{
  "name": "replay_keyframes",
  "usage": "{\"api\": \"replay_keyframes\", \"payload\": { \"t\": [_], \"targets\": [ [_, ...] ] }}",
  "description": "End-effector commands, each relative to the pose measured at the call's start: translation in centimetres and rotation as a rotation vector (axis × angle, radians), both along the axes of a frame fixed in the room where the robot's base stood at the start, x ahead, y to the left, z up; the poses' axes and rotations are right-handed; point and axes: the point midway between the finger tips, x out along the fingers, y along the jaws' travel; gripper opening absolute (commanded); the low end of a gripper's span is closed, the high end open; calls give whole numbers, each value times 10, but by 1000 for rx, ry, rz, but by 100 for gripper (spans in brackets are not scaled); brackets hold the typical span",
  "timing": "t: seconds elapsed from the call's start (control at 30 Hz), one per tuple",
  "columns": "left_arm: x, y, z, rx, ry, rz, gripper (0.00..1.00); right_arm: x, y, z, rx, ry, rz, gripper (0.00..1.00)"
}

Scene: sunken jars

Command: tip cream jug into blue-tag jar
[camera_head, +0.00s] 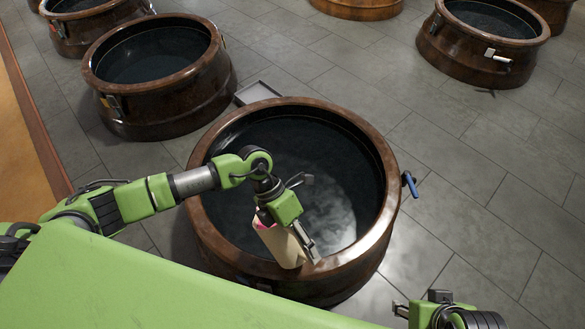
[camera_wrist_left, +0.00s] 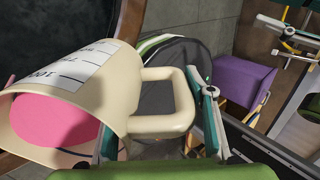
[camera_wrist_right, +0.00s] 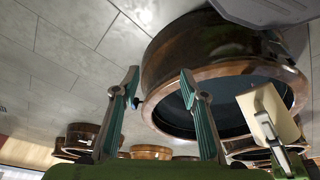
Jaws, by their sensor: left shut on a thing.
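The cream jug (camera_head: 279,246) is in my left gripper (camera_head: 303,228), over the near inner side of a large brown jar (camera_head: 368,128). A blue tag (camera_head: 411,184) hangs at this jar's right rim. The left wrist view shows the jug (camera_wrist_left: 118,88) tilted, with a printed scale and pink contents (camera_wrist_left: 52,120) near its mouth. My left fingers are around its handle (camera_wrist_left: 185,103). I see no stream leaving it. The jar's inside is dark, with a pale cloudy patch. My right gripper (camera_wrist_right: 160,105) is open and empty, its fingers apart, low at the head view's bottom right.
Other sunken jars stand around: one at upper left (camera_head: 112,108), one at upper right with a white tag (camera_head: 530,45). A grey flat tray or hatch (camera_head: 258,93) lies behind the near jar. Grey tiled floor (camera_head: 480,190) is clear to the right.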

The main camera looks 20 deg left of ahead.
Motion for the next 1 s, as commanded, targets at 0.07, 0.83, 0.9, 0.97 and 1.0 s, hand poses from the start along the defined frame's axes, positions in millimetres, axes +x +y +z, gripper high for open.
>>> {"api": "replay_keyframes", "payload": {
  "t": [0.07,0.83,0.9,0.97,1.0],
  "targets": [
    [2,0,2,-14,3,1,6,-1,0,4,0,-3,0,40],
    [3,1,14,-120,65,1,6,0,0,-8,1,-8,0,40],
    [4,2,14,-123,67,1,6,3,1,-8,3,-20,1,40],
    [4,2,14,-127,70,1,6,6,2,-8,6,-33,2,40],
    [4,2,15,-131,72,1,6,8,2,-8,8,-41,3,40]
  ]
}}
